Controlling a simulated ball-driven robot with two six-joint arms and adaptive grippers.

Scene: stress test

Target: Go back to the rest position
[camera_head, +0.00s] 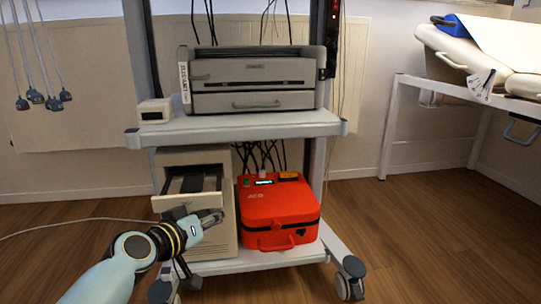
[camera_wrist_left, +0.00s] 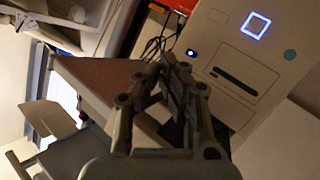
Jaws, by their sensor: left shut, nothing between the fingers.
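My left gripper (camera_head: 211,217) comes in from the lower left in the head view, in front of the beige computer case on the cart's bottom shelf. Its fingers are shut with nothing between them. In the left wrist view the closed fingers (camera_wrist_left: 172,75) point up toward a pale panel with a lit blue square. I cannot tell whether the fingertips touch anything. My right gripper is not in view.
A cart (camera_head: 240,125) holds a grey printer-like device (camera_head: 255,75) above, with the beige case (camera_head: 225,215) and a red case (camera_head: 280,212) below. A bed (camera_head: 480,55) stands at the right. Wooden floor is clear between cart and bed.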

